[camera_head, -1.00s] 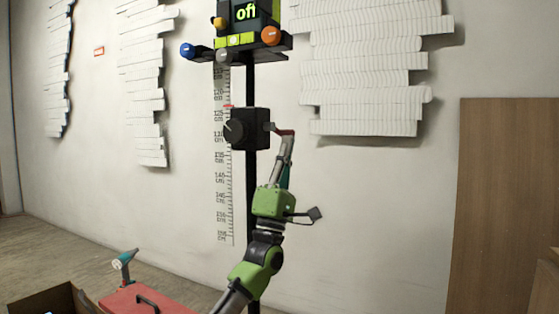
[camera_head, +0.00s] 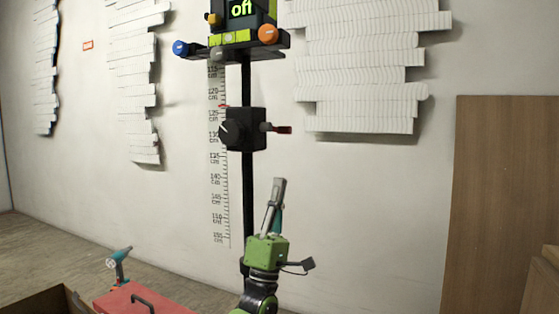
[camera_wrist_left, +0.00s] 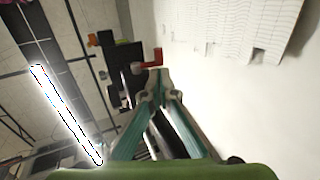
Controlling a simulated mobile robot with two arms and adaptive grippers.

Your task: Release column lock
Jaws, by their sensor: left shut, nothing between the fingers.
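A black column (camera_head: 248,177) stands upright against the wall. A black lock block (camera_head: 243,129) with a dark round knob on its left side sits on it. A short lever (camera_head: 284,130) with a dark red end sticks out to the right from the block. My left gripper (camera_head: 280,181) points up below the lever, apart from it, with its fingers shut and empty. In the left wrist view, the fingertips (camera_wrist_left: 157,76) are together below the red lever (camera_wrist_left: 152,60), which is bent beside the dark block (camera_wrist_left: 121,62). My right gripper is not in view.
A red case (camera_head: 138,299) and a teal drill (camera_head: 118,262) are at lower left. White reliefs (camera_head: 365,70) hang on the wall.

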